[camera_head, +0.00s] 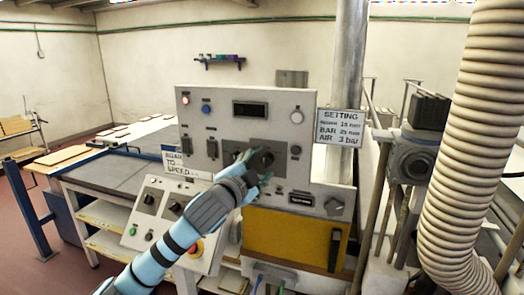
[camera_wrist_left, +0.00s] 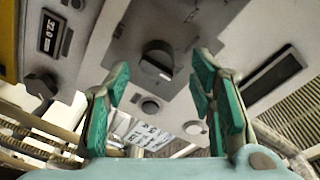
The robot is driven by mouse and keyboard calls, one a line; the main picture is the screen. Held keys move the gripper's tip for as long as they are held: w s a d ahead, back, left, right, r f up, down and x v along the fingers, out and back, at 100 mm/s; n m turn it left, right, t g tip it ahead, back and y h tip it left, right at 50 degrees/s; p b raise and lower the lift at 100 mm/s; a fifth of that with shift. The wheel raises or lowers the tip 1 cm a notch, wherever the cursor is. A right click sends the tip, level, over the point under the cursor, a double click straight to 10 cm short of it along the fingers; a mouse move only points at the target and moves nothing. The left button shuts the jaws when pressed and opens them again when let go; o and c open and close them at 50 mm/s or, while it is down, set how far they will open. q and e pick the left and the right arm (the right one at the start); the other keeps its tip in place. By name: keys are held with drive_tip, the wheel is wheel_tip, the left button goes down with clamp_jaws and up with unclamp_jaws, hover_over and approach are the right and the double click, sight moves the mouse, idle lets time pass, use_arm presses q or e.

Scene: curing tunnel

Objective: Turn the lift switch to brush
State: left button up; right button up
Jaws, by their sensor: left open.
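A grey control panel (camera_head: 224,101) stands in the middle of the head view. A large black rotary knob (camera_head: 263,160) sits on its dark plate, partly hidden by my left gripper. In the left wrist view this knob (camera_wrist_left: 157,60) lies ahead, between the fingers, with a pale mark on its edge. I cannot read any label naming it the lift switch. My left gripper (camera_head: 262,175) is open in front of the knob. Its green fingers (camera_wrist_left: 158,78) are spread on both sides and appear apart from it. My right gripper is not in view.
A lower strip has a display (camera_head: 302,199) and another black knob (camera_head: 333,206). A sloped console (camera_head: 156,220) with switches and a red button is below left. A setting sign (camera_head: 340,127) and a ribbed hose (camera_head: 465,150) stand right. A conveyor table (camera_head: 110,172) is left.

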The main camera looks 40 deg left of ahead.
use_arm(q)
drive_tip(key=shift+x, duration=0.95)
drive_tip(key=shift+s+f, duration=0.1)
drive_tip(key=shift+s, duration=0.05)
drive_tip(key=shift+c, duration=0.4)
drive_tip(key=c, duration=1.1)
drive_tip(key=shift+s+n, duration=0.1)
drive_tip(key=shift+n, duration=0.3)
drive_tip(key=n+b, duration=0.1)
drive_tip(key=n, duration=0.3)
drive_tip(key=shift+d, duration=0.1)
drive_tip(key=n+y+b, duration=0.1)
drive_tip(key=n+b, duration=0.1)
drive_tip(key=n, duration=0.4)
drive_tip(key=shift+n+t, duration=0.3)
drive_tip(key=shift+t, duration=0.1)
